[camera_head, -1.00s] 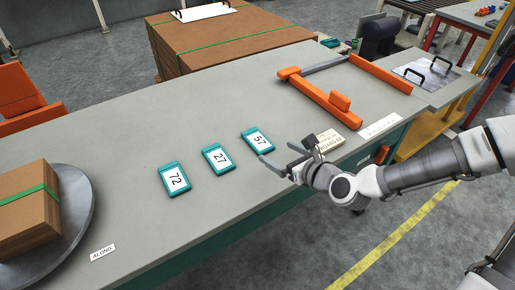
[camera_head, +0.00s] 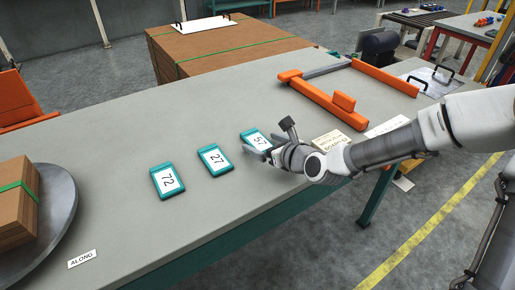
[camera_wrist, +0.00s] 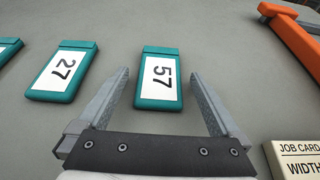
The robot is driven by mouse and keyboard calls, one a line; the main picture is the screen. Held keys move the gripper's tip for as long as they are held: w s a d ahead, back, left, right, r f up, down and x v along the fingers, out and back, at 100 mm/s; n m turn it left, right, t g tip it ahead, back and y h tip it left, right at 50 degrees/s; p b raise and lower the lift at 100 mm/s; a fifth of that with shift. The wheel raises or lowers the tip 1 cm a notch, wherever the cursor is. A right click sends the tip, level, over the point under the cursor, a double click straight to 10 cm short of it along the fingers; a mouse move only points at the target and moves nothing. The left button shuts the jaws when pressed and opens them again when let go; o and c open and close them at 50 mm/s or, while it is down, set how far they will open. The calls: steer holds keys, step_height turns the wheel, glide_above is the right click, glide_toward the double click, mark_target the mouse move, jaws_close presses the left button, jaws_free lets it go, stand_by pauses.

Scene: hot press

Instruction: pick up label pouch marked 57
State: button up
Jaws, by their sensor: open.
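The teal label pouch marked 57 (camera_head: 253,138) lies flat on the grey table, its lower right partly hidden by my gripper in the head view. In the wrist view the pouch marked 57 (camera_wrist: 158,80) lies ahead of and partly between my fingers, with its near end between the fingertips. My gripper (camera_wrist: 158,75) is open and empty, one finger on each side of the pouch with a gap. In the head view my gripper (camera_head: 260,147) is at the pouch's lower right. I cannot tell its exact height above the table.
Pouch 27 (camera_head: 215,160) and pouch 72 (camera_head: 167,181) lie to the left in a row. An orange frame (camera_head: 325,105) is to the upper right. A job card block (camera_head: 330,141) lies right of my gripper. A round plate (camera_head: 62,205) with stacked boards is at far left.

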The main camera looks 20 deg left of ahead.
steer(key=shift+w+a, duration=0.15)
steer(key=shift+a, duration=0.05)
steer(key=c, duration=1.3)
